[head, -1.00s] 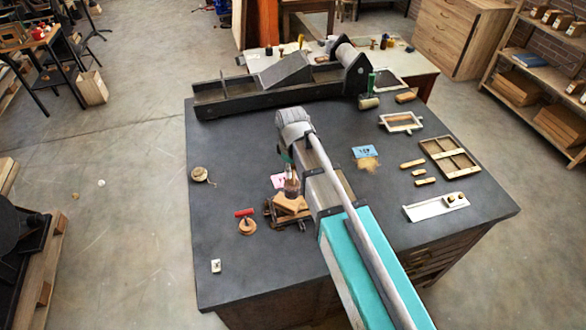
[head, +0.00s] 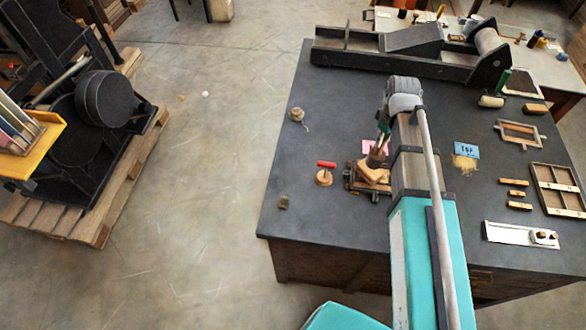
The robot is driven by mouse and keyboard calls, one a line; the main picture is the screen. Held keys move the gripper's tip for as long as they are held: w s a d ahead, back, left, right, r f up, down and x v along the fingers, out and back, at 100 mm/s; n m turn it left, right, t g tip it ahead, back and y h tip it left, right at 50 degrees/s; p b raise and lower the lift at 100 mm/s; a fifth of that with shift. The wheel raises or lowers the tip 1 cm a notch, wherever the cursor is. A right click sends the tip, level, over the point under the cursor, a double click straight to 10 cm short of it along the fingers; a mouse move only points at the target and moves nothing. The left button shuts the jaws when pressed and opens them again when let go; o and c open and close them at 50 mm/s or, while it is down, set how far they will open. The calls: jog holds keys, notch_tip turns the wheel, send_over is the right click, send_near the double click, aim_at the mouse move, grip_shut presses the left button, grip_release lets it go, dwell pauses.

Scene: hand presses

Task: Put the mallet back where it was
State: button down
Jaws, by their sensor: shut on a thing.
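My gripper (head: 382,137) is low over the dark table (head: 340,95), left of my forearm. It is shut on a small brown upright piece (head: 377,156), which appears to be the mallet; the fingers partly hide it. Just below are tan wooden blocks (head: 372,174) on a small dark frame with metal parts (head: 353,184). I cannot tell whether the held piece touches the blocks.
A red-handled round wooden tool (head: 325,174), a twine ball (head: 297,114) and a small block (head: 283,202) lie to the left. A long dark press bed (head: 370,63) crosses the back. A black press (head: 103,99) stands on a pallet at left.

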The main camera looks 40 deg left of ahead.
jog(key=s+a, duration=0.6)
jog(key=s, duration=0.5)
jog(key=s+a, duration=0.7)
jog(key=s, duration=0.5)
jog(key=shift+r+p, duration=0.4)
jog(key=w+a+f+b, duration=0.7)
jog(key=a+f+b, duration=0.2)
jog(key=a, duration=0.1)
jog(key=shift+w+a, duration=0.2)
jog(key=shift+a, duration=0.15)
